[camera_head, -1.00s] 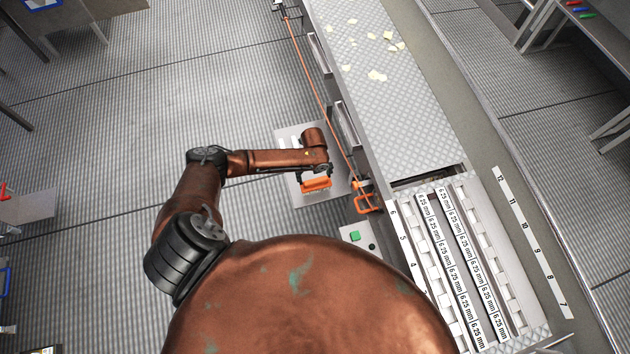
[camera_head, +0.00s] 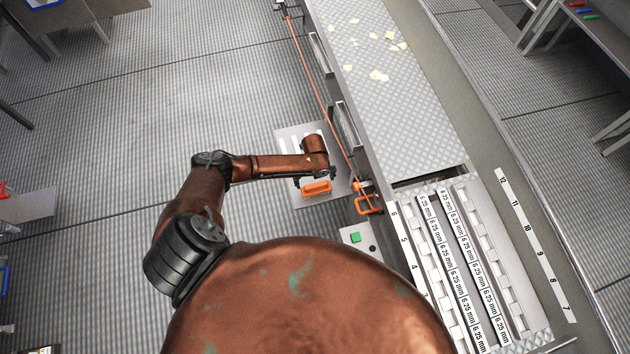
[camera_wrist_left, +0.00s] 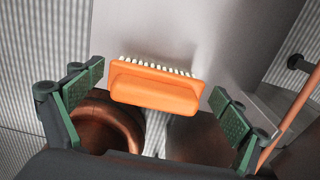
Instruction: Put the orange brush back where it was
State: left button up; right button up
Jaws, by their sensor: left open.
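The orange brush (camera_head: 317,189) is at the lower part of a pale panel (camera_head: 300,203) beside the machine. In the left wrist view the brush (camera_wrist_left: 157,88) shows its orange back and a row of white bristles pointing to the panel side. My left gripper (camera_head: 315,176) is open, its green-padded fingers (camera_wrist_left: 153,106) on either side of the brush with gaps at both ends. The brush is just beyond the fingertips and is not held. I cannot tell exactly how it rests on the panel. My right gripper is not in view.
A box with a green button (camera_head: 355,237) is below.

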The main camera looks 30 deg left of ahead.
pick_arm(q)
jog(key=shift+r, duration=0.25)
notch_tip(320, 180, up, 12)
jog(key=p, duration=0.3)
jog(key=shift+f, duration=0.1)
jog(key=shift+c, duration=0.3)
dwell(0.9)
